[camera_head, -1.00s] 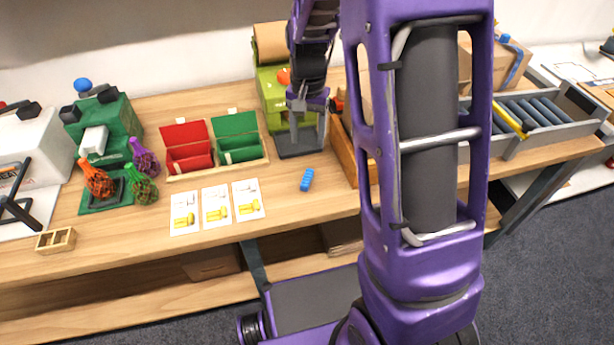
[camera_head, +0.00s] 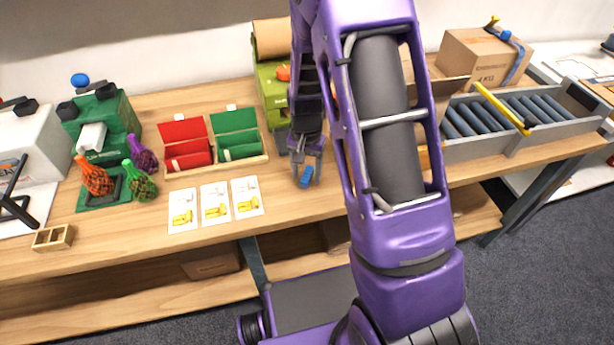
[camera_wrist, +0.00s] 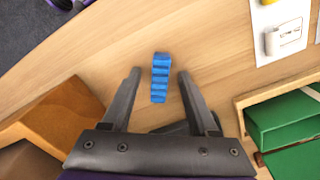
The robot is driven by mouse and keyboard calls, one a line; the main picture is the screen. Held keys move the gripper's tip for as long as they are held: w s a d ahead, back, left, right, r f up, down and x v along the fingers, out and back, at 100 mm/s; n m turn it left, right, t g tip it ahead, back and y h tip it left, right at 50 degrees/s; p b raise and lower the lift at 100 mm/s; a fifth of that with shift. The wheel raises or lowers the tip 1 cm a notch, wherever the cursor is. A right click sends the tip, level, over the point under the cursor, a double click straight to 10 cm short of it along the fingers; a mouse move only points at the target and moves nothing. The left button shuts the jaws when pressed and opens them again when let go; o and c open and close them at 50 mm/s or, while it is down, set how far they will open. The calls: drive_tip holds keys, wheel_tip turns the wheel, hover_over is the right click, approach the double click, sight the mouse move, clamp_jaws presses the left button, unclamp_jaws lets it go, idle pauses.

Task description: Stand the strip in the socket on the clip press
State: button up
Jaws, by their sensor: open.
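The strip is a small blue ribbed bar (camera_head: 306,177) on the wooden table. It also shows in the wrist view (camera_wrist: 160,78), lying between my fingertips with a gap on each side. My gripper (camera_head: 307,170) is open above it; the wrist view shows its two dark fingers (camera_wrist: 159,76) straddling the strip. A green machine with a blue knob (camera_head: 108,112) stands at the left of the table and may be the clip press. I cannot make out a socket on it.
Net bags in orange (camera_head: 94,178), purple and green sit by the green machine. A wooden box (camera_head: 258,159) with red and green compartments and several cards (camera_head: 215,203) lie left of my gripper. A second green machine (camera_head: 268,80) stands behind. A roller conveyor (camera_head: 480,140) is at right.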

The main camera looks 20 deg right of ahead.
clamp_jaws()
idle(0.5)
